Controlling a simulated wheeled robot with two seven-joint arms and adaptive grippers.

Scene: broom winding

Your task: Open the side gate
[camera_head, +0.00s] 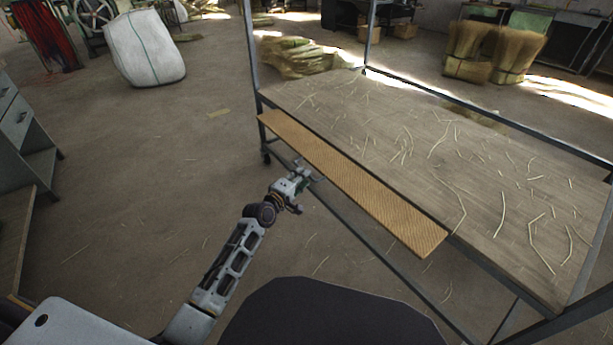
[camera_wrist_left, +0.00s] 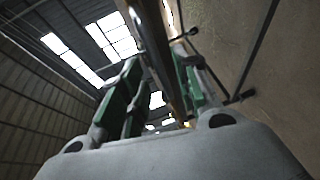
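The side gate (camera_head: 345,180) is a long, narrow, yellow-brown patterned panel along the near long side of the work table (camera_head: 420,135). It lies nearly level with the tabletop. My left gripper (camera_head: 305,176) is at the panel's near edge, left of its middle. In the left wrist view my left gripper (camera_wrist_left: 158,95) has its green-padded fingers apart, and a dark, narrow edge (camera_wrist_left: 157,50) runs between them. That edge appears to belong to the gate; whether the pads touch it is unclear. My right gripper is not in view.
Thin straw pieces lie scattered over the tabletop. The table has grey metal posts and rails. A white sack (camera_head: 145,50) stands at the back left, and straw bundles (camera_head: 490,50) stand at the back right. A grey cabinet (camera_head: 25,140) is at the left. Open floor lies between.

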